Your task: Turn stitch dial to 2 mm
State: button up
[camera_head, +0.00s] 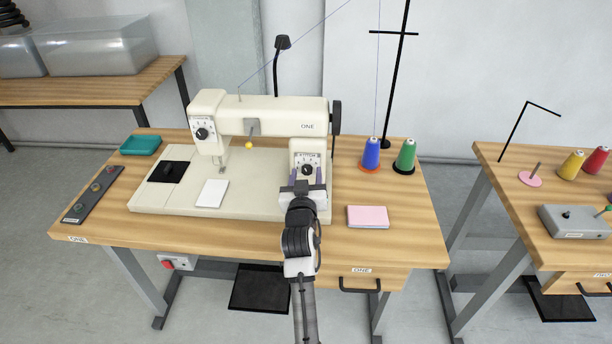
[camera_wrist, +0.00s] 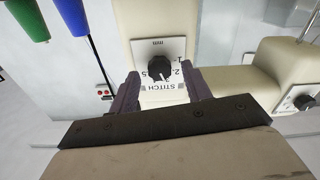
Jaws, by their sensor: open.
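The stitch dial (camera_head: 306,170) is a black knob on a white plate on the right pillar of the cream sewing machine (camera_head: 262,116) labelled ONE. In the wrist view the dial (camera_wrist: 160,68) shows upside down, with "STITCH", "mm" and numbers around it. My gripper (camera_head: 304,178) is in front of the dial. Its two dark purple fingers (camera_wrist: 163,82) are apart, one to each side of the plate's lower part in the picture. The dial lies between and beyond the fingertips, and I cannot tell whether they touch anything. The pointer's exact setting is too small to read.
A second dial (camera_head: 202,133) is on the machine's left head. Blue (camera_head: 371,154) and green (camera_head: 406,156) thread spools stand right of the machine. A pink pad (camera_head: 368,217) lies on the table (camera_head: 400,240) right of my arm. A white pad (camera_head: 212,193) lies on the machine bed.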

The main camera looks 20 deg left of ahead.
jog(key=c, duration=1)
jog(key=shift+n, duration=0.3)
jog(key=n+p, duration=0.1)
jog(key=n, duration=0.2)
jog(key=shift+r, duration=0.1)
jog(key=shift+a+n+p, duration=0.1)
jog(key=shift+n+p, duration=0.95)
jog(key=shift+n, duration=0.95)
jog(key=o, duration=1)
